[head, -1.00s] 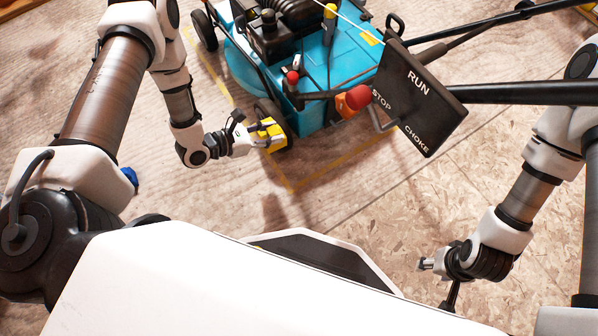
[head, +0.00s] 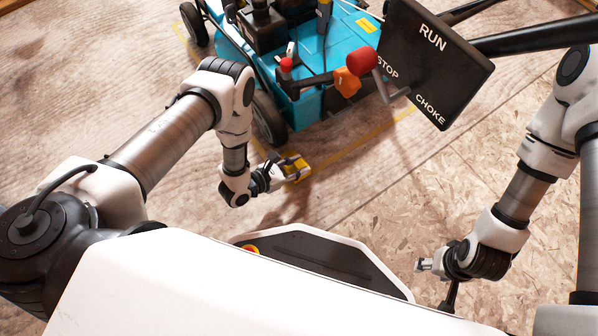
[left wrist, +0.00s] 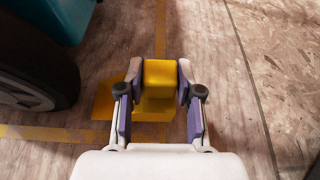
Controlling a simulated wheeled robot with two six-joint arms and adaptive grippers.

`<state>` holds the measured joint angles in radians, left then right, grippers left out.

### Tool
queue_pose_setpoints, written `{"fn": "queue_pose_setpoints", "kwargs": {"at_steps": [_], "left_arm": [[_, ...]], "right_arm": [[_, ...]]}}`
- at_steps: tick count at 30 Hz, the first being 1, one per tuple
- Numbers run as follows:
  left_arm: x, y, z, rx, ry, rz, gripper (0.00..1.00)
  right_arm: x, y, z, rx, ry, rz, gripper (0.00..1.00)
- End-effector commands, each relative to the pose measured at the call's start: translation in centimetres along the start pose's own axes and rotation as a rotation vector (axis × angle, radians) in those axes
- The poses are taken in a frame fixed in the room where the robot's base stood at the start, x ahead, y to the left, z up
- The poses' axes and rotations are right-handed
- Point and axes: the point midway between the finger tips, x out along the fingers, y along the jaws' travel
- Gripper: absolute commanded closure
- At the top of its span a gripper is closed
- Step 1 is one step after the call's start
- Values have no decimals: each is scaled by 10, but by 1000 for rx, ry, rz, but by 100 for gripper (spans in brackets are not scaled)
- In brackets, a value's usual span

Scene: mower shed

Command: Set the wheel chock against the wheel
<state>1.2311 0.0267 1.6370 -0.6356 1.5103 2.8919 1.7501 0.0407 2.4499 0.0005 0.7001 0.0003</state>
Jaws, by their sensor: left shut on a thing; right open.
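The yellow wheel chock (head: 299,170) is between the fingers of my left gripper (head: 292,169), which is shut on it. In the left wrist view the chock (left wrist: 158,80) sits between the two pads, and a flat yellow part spreads to the left below them. The mower's near wheel (head: 269,119) is dark and shows at the left edge of the wrist view (left wrist: 35,65). A gap of floor lies between chock and wheel. Whether the chock touches the floor I cannot tell. My right gripper (head: 424,265) is open and empty, far to the right.
The teal mower (head: 320,102) stands behind the chock. Its black control panel (head: 434,62) and handle bars reach over the right side. Yellow tape (left wrist: 50,133) marks the wooden floor around it. The floor at front right is clear.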

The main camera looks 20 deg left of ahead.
Motion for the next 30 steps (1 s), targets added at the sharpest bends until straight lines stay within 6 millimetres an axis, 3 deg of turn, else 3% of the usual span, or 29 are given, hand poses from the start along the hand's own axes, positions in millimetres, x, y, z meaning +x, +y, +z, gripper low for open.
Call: {"fn": "queue_pose_setpoints", "kwargs": {"at_steps": [2, 8, 17, 18, 19, 30], "left_arm": [[8, 1, -1, 0, 0, -2, 100], [22, 1, -32, -1, 1, -1, 100], [21, 1, -32, -1, 2, -1, 100], [21, 1, -31, -1, 2, -1, 51], [21, 1, -31, -1, 2, -1, 41], [16, 2, -28, -2, 2, 0, 40]], "right_arm": [[6, 0, -1, 1, 2, 0, 44], [31, 1, -2, 6, 5, 1, 44], [30, 1, -2, 7, 6, 1, 44], [29, 1, -2, 7, 6, 1, 44], [28, 1, -2, 7, 6, 1, 44], [24, 1, -2, 6, 5, 1, 44]]}}
